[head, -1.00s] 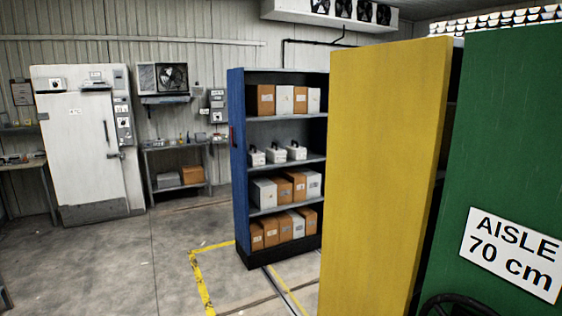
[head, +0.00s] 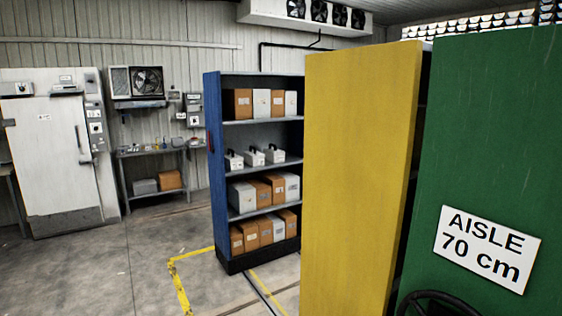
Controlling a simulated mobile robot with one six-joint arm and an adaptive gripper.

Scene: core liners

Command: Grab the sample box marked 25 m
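A blue shelf unit (head: 214,165) stands open towards me in the middle of the head view. Its upper shelf holds brown and white boxes (head: 238,103). The shelf below holds several small white cases with dark handles (head: 254,158). The two lower shelves hold more brown and grey boxes (head: 242,196). The labels are too small to read, so I cannot tell which box is marked 25 m. My gripper is not in view.
A yellow unit (head: 358,180) and a green unit (head: 490,140) with a sign reading "AISLE 70 cm" (head: 487,248) block the right side. A floor rail (head: 264,291) and yellow floor lines (head: 180,285) lie before the blue unit. Open floor (head: 90,275) lies at left, before a white door (head: 55,150).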

